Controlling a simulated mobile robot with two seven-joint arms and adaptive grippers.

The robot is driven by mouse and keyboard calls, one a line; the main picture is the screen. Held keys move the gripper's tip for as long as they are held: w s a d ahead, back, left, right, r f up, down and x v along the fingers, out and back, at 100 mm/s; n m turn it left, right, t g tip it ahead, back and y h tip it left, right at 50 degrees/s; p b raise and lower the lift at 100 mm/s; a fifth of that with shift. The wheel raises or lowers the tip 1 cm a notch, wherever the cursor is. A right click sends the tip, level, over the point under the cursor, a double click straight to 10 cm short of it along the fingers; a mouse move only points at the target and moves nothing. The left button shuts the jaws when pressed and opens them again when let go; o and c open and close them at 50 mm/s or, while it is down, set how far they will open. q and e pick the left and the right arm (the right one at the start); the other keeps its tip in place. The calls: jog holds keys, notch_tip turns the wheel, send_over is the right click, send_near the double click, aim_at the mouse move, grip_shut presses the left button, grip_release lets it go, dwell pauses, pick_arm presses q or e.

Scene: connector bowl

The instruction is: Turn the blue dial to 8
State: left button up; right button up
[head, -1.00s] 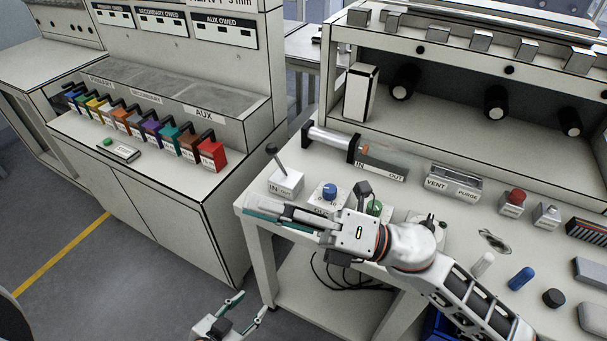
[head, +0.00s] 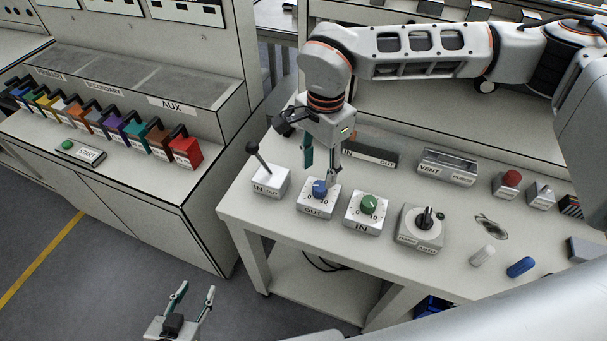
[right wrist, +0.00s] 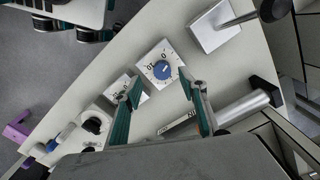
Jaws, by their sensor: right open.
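The blue dial (head: 319,189) sits on a white box labelled OUT (head: 316,208) on the right bench. In the right wrist view the blue dial (right wrist: 161,70) lies ahead of and between the spread fingers, with printed numbers around it; its exact setting is too small to read. My right gripper (head: 320,172) points down just above the dial, open and empty; in the right wrist view (right wrist: 160,85) its green-padded fingers are apart. My left gripper (head: 194,296) is open and empty, low over the floor at the bottom of the head view.
A green dial (head: 369,204) on the IN box stands just right. A lever box (head: 270,180) stands to the left. A black selector knob (head: 425,220), a red button (head: 511,178) and a blue capsule-shaped piece (head: 520,267) are further right. Coloured handled blocks (head: 183,150) line the left counter.

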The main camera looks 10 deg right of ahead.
aim_at(320, 186)
jog(key=shift+w+d+r, duration=0.1)
jog(key=shift+w+d, duration=0.25)
jog(key=shift+f+p, duration=0.4)
jog(key=shift+f, duration=3.4)
jog(key=c, duration=1.1)
